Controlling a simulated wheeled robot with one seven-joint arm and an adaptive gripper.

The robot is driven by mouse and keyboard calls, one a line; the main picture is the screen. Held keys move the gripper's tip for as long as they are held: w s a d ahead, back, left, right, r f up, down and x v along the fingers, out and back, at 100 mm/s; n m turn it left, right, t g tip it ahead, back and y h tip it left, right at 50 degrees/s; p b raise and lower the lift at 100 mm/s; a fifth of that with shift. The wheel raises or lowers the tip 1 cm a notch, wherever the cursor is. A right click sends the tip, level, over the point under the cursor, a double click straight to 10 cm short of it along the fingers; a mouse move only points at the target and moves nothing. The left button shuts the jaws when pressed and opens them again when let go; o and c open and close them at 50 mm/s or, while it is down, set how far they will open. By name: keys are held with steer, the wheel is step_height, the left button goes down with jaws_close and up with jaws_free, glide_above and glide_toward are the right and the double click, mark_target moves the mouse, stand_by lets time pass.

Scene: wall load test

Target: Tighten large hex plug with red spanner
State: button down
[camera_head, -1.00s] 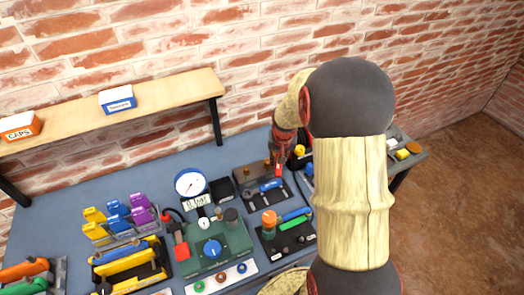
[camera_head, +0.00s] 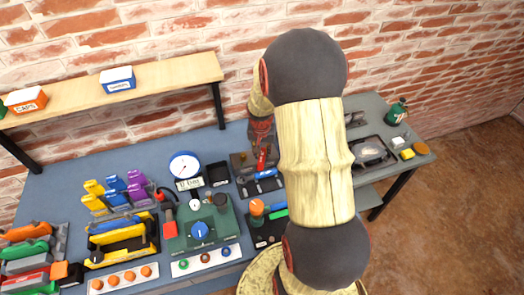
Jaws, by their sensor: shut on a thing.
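My gripper (camera_head: 262,146) points down over the back of the bench, left of my arm. It is shut on the red spanner (camera_head: 262,160), whose red body shows below the fingers. The dark block (camera_head: 239,161) with small brass plugs (camera_head: 243,155) lies beside and under the gripper. I cannot tell which plug is the large hex one, or whether the spanner touches it. A blue spanner (camera_head: 266,174) lies in the dark rack (camera_head: 249,190) in front of the block.
My arm hides the bench's middle right. A green test unit (camera_head: 213,235), a round gauge (camera_head: 184,164) and an orange-topped tool (camera_head: 257,207) stand left of it. A shelf (camera_head: 170,80) with boxes overhangs the back left. A dark tray (camera_head: 372,153) and green bottle (camera_head: 397,111) stand right.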

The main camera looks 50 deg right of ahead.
steer(key=shift+f+b, duration=1.75)
steer(key=shift+f, duration=1)
steer(key=shift+f+b, duration=0.95)
steer(key=shift+f, duration=0.45)
steer(key=shift+w, duration=0.15)
steer(key=shift+w+a+m+b, duration=0.4)
steer(key=shift+w+m+b, duration=0.25)
steer(key=shift+m+b, duration=0.4)
steer(key=shift+s+d+n, duration=0.15)
steer(key=shift+s+n, duration=0.15)
steer(key=shift+n, duration=0.05)
stand_by(0.9)
steer(key=shift+r+p, duration=0.15)
steer(key=shift+p, duration=0.15)
steer(key=shift+r+p, duration=1.45)
steer(key=shift+r, duration=0.9)
